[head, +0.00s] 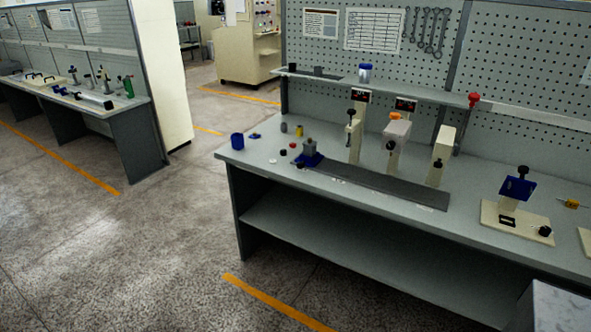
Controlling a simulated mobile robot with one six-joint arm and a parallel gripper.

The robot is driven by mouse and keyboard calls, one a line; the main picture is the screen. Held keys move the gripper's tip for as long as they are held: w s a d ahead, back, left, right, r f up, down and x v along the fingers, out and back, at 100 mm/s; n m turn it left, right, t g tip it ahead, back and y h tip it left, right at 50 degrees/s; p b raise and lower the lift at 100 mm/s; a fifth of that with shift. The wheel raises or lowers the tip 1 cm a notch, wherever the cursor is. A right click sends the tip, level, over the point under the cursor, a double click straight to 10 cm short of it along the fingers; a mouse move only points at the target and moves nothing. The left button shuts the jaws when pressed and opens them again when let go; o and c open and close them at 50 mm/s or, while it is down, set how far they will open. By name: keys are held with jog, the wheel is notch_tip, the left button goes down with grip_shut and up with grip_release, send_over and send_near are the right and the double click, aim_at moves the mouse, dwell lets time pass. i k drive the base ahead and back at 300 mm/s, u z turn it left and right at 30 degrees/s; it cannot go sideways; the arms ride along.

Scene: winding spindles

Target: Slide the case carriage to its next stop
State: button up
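The case carriage appears to be the small blue block (308,160) at the left end of a long dark grey track (385,187) on the workbench. A grey part (310,144) sits on top of it. Three cream stations stand in a row behind the track: a left one (354,145), a middle one (393,160) with a grey housing and orange top, and a right one (437,165). The carriage is left of the left station. My gripper is not in view.
A cream fixture with a blue plate (518,189) stands at right. The track right of the carriage looks clear. Open floor (150,240) lies in front.

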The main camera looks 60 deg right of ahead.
aim_at(307, 159)
jog(key=z, duration=0.1)
jog(key=i, duration=0.95)
jog(key=u, duration=0.05)
